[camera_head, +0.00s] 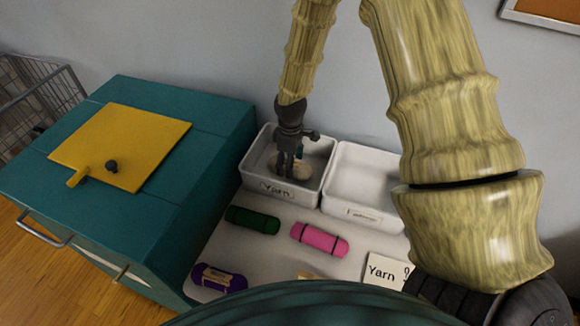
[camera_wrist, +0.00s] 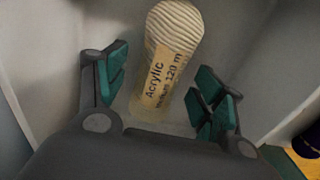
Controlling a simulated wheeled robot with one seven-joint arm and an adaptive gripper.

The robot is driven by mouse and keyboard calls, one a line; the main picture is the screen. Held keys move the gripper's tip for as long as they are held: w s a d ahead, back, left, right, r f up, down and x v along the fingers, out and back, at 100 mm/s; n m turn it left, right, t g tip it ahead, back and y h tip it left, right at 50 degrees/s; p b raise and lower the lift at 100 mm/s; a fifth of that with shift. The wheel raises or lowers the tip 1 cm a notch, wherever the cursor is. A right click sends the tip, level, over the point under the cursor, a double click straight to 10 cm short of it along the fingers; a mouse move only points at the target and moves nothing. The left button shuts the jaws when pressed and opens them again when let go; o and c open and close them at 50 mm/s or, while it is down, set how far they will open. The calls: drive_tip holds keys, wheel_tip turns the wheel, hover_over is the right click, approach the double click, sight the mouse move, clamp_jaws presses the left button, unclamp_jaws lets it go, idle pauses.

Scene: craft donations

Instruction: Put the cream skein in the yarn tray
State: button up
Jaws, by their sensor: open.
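The cream skein (camera_wrist: 172,35) lies inside the white tray labelled Yarn (camera_head: 253,179), and its label reads "Acrylic". In the head view the skein (camera_head: 277,168) shows only partly, behind my gripper. My gripper (camera_head: 287,175) reaches down into the Yarn tray. In the wrist view my gripper (camera_wrist: 158,88) is open, with its green-padded fingers apart on either side of the skein's near end. There is a visible gap between the skein and each finger.
A second white tray (camera_head: 347,209) stands right of the Yarn tray. In front lie a green skein (camera_head: 252,219), a pink skein (camera_head: 319,239), a purple skein (camera_head: 218,278) and a "Yarn" card (camera_head: 386,271). A teal cabinet (camera_head: 190,140) with a yellow board (camera_head: 125,135) stands left.

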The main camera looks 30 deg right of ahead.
wheel_tip(320, 180, up, 10)
drive_tip(key=b, duration=0.1)
drive_tip(key=shift+f+b, duration=0.15)
drive_tip(key=shift+b, duration=0.15)
idle(0.4)
